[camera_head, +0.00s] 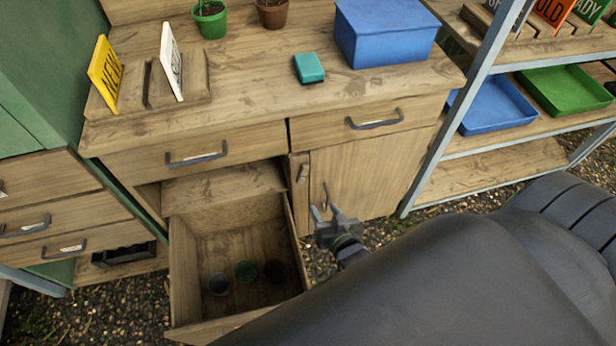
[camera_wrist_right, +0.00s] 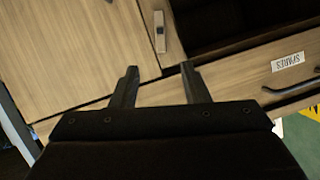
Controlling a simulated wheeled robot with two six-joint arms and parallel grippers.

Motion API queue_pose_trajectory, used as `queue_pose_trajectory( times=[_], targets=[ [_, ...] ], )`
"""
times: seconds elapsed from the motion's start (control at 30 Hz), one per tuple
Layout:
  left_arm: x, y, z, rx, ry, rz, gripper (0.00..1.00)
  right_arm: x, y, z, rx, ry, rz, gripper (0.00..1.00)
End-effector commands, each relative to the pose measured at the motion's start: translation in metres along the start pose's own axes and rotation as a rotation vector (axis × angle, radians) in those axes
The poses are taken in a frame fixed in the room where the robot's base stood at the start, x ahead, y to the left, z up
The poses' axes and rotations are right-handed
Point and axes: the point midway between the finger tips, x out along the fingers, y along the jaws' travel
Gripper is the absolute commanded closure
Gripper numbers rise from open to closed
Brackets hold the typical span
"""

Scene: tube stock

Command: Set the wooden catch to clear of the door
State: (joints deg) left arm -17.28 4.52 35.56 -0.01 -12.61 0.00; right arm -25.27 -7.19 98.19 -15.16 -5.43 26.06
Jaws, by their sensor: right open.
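The wooden catch (camera_head: 303,173) is a small block on the narrow post left of the cabinet door (camera_head: 365,170). In the right wrist view the catch (camera_wrist_right: 160,32) lies lengthwise along the post, beside the seam of the door (camera_wrist_right: 70,50), and does not appear to cross it. My right gripper (camera_head: 322,210) is open and empty, in front of the door's lower left part. In the wrist view its fingertips (camera_wrist_right: 160,68) point towards the post, apart from the catch. My left gripper is not in view.
An open lower drawer (camera_head: 178,265) juts out left of my right gripper, with several small round items inside. A blue box (camera_head: 385,35) and a teal block (camera_head: 308,68) stand on the worktop. A metal-framed shelf (camera_head: 470,100) stands to the right.

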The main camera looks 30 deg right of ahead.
Motion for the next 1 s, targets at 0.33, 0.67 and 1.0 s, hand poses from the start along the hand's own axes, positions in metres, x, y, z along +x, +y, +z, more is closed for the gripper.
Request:
queue_pose_trajectory(
  times=[0.33,0.67,1.0],
  targets=[
    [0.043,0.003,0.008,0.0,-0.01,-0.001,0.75,0.05,0.001,0.005,-0.003,0.003,-0.002,0.58],
    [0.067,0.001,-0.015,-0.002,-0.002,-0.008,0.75,0.101,0.001,0.005,-0.004,0.001,-0.002,0.58],
    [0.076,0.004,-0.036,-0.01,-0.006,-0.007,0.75,0.143,0.001,0.003,-0.002,-0.001,0.0,0.58]
  ],
)
